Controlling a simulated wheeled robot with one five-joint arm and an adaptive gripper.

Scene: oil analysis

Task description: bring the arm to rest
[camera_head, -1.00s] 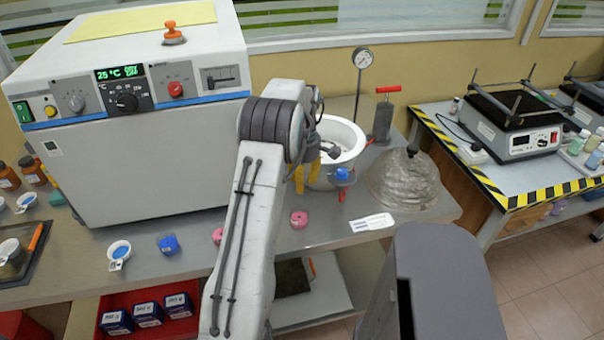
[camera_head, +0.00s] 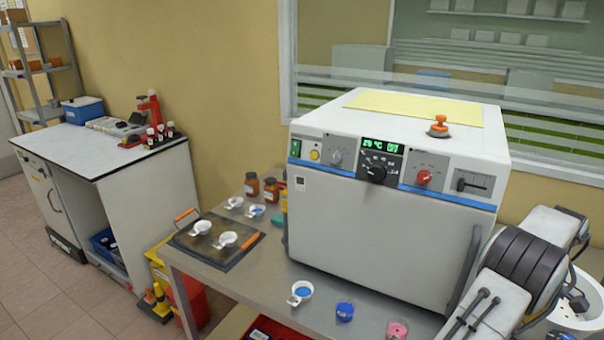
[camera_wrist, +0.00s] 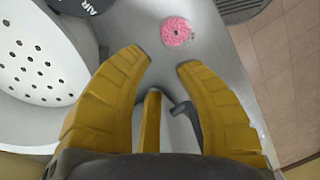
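A round pink piece (camera_wrist: 176,31) lies on the bench beyond the fingertips. In the head view my arm shows only at the lower right, in front of the white pot (camera_head: 583,315); the gripper itself is out of that view.
A white oven (camera_head: 385,220) stands on the bench. A dark tray (camera_head: 215,262) with small white cups, brown bottles (camera_head: 271,190), a blue-lidded piece (camera_head: 345,311) and a pink one (camera_head: 397,330) are around it.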

